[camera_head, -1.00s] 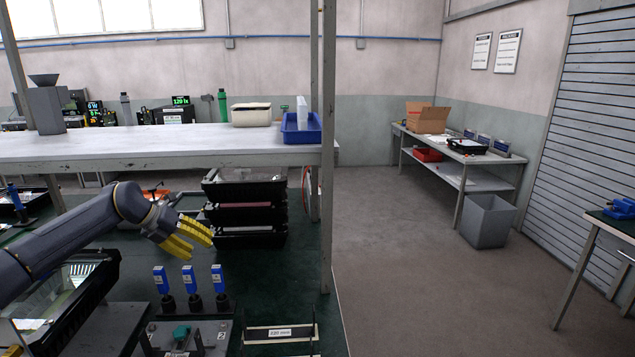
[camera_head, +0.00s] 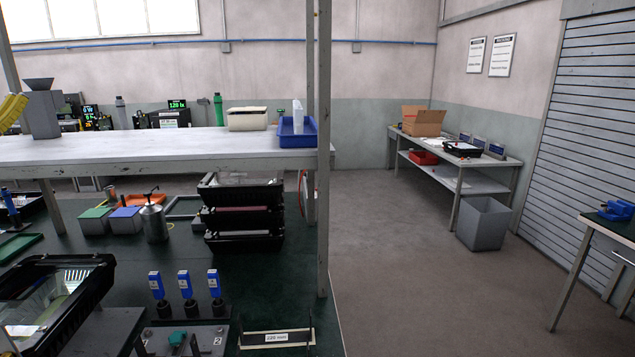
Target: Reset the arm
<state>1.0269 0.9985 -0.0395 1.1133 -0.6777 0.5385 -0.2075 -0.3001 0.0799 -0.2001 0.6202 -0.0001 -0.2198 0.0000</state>
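I see nothing held in the visible part. The rest of that arm is out of view. My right gripper is not in view.
A black floodlight housing (camera_head: 50,300) lies at the lower left of the green bench.

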